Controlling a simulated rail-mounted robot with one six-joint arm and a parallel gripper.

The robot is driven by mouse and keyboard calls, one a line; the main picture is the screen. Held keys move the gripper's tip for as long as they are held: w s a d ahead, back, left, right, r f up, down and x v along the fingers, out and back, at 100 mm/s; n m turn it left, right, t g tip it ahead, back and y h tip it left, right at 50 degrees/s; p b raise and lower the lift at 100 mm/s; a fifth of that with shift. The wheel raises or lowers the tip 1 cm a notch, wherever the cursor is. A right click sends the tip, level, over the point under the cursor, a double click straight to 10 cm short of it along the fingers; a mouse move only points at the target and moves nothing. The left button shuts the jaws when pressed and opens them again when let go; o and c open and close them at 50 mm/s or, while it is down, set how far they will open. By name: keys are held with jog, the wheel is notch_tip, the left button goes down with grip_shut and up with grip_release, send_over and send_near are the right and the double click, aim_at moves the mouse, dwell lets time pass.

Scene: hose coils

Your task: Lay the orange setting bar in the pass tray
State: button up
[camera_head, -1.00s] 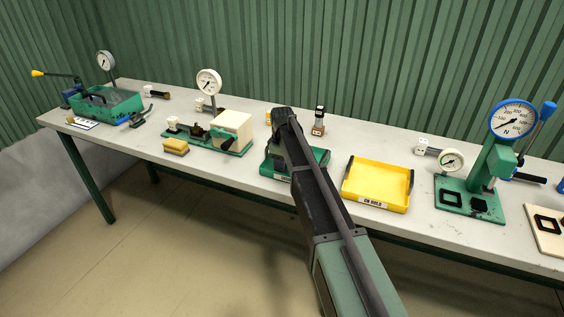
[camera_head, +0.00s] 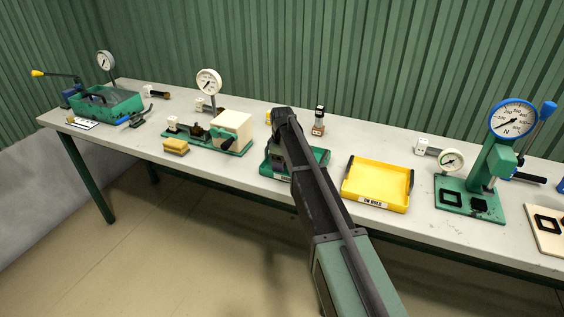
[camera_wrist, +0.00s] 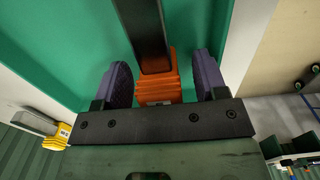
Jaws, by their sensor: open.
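The orange setting bar (camera_wrist: 159,86) shows in the wrist view as a ribbed orange end with a dark bar running up from it, over the green floor of a tray (camera_wrist: 75,40). My gripper (camera_wrist: 163,64) is open, with one purple finger on each side of the orange end. A gap shows beside each finger near its tip; whether either touches lower down I cannot tell. In the head view the green tray (camera_head: 322,158) is partly hidden behind my arm, its label is not readable, and the orange bar and fingers are hidden.
A yellow tray marked ON HOLD (camera_head: 377,184) stands right of the green tray. A cream-and-green fixture (camera_head: 232,130) stands to the left. A yellow-ended bar (camera_wrist: 55,138) lies outside the tray in the wrist view.

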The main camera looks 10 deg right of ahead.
jog(key=shift+r+p, duration=4.05)
notch_tip(320, 180, up, 11)
jog(key=p, duration=1.1)
jog(key=s+f+m+b, duration=0.3)
jog(key=s+m, duration=0.2)
jog(key=s, duration=1.2)
jog(key=s+f+m+b, duration=0.3)
jog(key=s+m, duration=0.3)
jog(key=s, duration=1.1)
jog(key=shift+f+b, duration=0.3)
jog(key=shift+w, duration=0.1)
